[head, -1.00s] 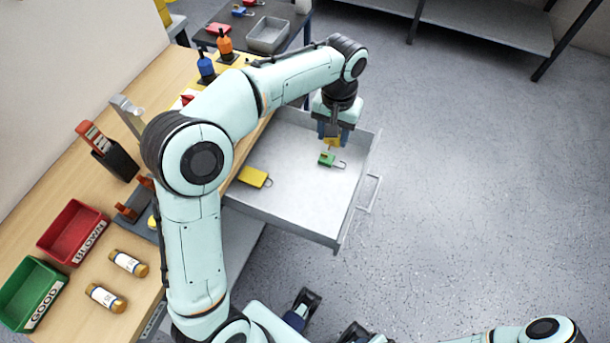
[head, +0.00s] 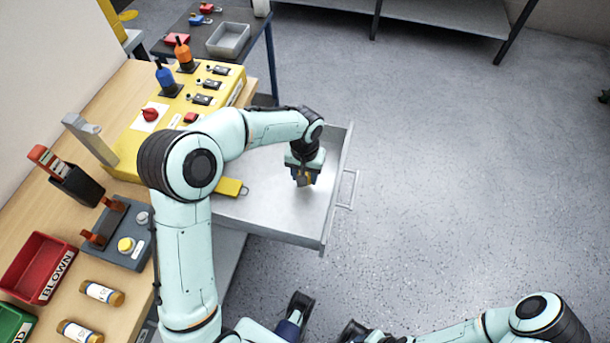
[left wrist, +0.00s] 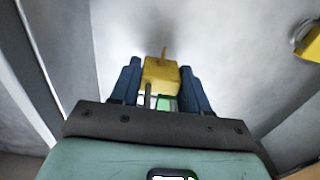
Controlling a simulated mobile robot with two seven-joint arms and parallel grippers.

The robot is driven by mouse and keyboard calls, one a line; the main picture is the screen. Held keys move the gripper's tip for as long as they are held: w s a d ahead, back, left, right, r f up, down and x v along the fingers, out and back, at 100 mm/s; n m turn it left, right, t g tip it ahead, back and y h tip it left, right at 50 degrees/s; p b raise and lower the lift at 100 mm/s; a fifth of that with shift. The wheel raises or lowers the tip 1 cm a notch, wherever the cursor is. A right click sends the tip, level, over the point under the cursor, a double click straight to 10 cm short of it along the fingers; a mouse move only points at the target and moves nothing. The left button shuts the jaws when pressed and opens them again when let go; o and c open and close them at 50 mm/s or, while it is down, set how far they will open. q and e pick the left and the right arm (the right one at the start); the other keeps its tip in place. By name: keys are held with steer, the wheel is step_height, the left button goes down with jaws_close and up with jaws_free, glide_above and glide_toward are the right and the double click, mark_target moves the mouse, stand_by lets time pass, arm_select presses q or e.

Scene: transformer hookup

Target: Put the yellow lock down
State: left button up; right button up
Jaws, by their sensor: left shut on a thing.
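My left gripper (head: 304,181) is down inside the open drawer (head: 275,217), fingers pointing at its floor. In the left wrist view its blue fingers (left wrist: 160,85) are shut on a yellow lock (left wrist: 160,74). I cannot tell whether this lock touches the drawer floor. A patch of green (left wrist: 163,103) shows between the fingers, mostly hidden. A second yellow lock (head: 229,187) lies flat in the drawer to the left, and also shows at the right edge of the left wrist view (left wrist: 312,44). My right gripper (head: 298,310) is at the bottom of the head view, its jaws unclear.
The drawer's right wall and handle (head: 347,195) border open floor. A yellow panel (head: 180,120) with blue and orange bottle-shaped parts stands on the bench behind. A red bin (head: 38,268) and fuses (head: 101,293) are at the left. Bare drawer floor surrounds the left gripper.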

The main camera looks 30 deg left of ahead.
arm_select(q)
steer(key=shift+f, duration=0.4)
steer(key=shift+f, duration=0.1)
steer(key=o, duration=1.2)
step_height(320, 180, up, 12)
steer(key=shift+r+p, duration=0.15)
steer(key=shift+p, duration=0.75)
